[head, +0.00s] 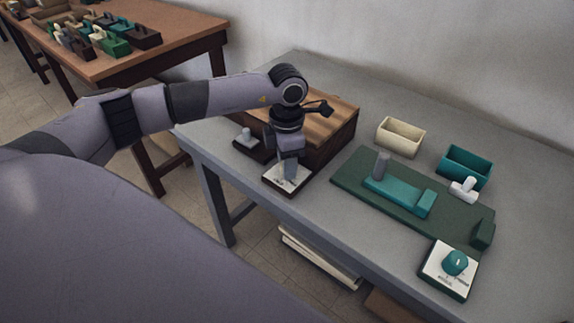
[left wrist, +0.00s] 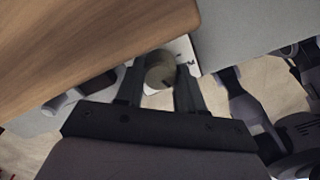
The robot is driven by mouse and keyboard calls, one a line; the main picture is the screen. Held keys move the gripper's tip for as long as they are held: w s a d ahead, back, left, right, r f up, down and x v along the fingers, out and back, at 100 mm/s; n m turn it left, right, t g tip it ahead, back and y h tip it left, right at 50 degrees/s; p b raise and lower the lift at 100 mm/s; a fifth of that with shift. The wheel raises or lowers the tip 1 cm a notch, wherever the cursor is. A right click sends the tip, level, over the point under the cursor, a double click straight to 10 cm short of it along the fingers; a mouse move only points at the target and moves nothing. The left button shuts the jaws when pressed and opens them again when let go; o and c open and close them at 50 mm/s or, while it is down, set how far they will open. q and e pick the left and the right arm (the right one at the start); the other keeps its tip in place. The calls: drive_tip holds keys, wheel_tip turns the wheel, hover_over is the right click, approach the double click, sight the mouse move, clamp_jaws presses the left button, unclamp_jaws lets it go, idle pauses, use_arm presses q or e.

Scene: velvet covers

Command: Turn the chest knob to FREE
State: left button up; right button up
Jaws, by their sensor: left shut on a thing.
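The wooden chest (head: 340,128) stands on the grey table. A white knob plate (head: 280,184) on a dark base sits at its front corner, under my left gripper (head: 289,168). In the left wrist view my left gripper (left wrist: 162,74) has its two fingers on either side of a round, olive-grey chest knob (left wrist: 159,68), and is shut on it. A corner of the white plate (left wrist: 186,50) shows behind the knob. The gripper hides most of the knob in the head view, and I cannot read the plate's marks or the knob's setting. My right gripper is not in view.
A small dark block with a grey post (head: 244,133) stands left of the chest. A green board (head: 345,178) with a teal piece, a cream box (head: 400,137), a teal box (head: 466,165) and a teal knob (head: 455,262) on a white plate lie to the right.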

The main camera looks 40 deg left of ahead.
use_arm(q)
drive_tip(key=m+b, duration=0.1)
drive_tip(key=m, duration=0.2)
drive_tip(key=shift+m, duration=0.5)
idle(0.4)
drive_tip(key=o, duration=1)
drive_tip(key=shift+o, duration=0.2)
